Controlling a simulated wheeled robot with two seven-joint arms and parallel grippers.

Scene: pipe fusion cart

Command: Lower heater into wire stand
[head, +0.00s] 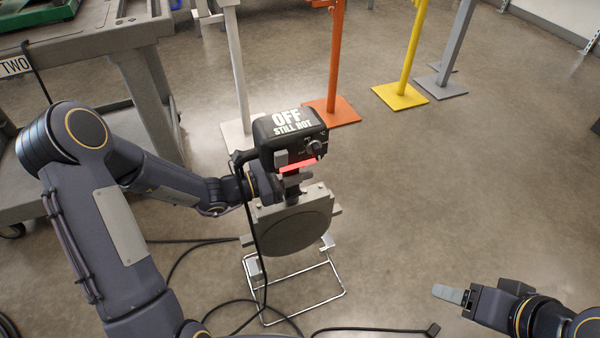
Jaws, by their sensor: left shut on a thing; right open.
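The heater has a black control box (288,133) marked "OFF STILL HOT" and a grey round plate (296,230) below it. It hangs upright. My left gripper (290,178) is shut on the heater just below the box; its fingers are partly hidden by the box and a red strip. The wire stand (338,278) is a silver wire frame on the floor, under and behind the plate. The plate overlaps the top of the stand in this view, and I cannot tell whether they touch. My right gripper (455,296) is open and empty at the lower right, well away from the heater.
A grey cart (105,40) stands at the upper left. White, orange (335,60), yellow (410,55) and grey posts on flat bases stand behind the heater. A black cable (180,262) hangs from the heater and loops over the floor. The floor to the right is clear.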

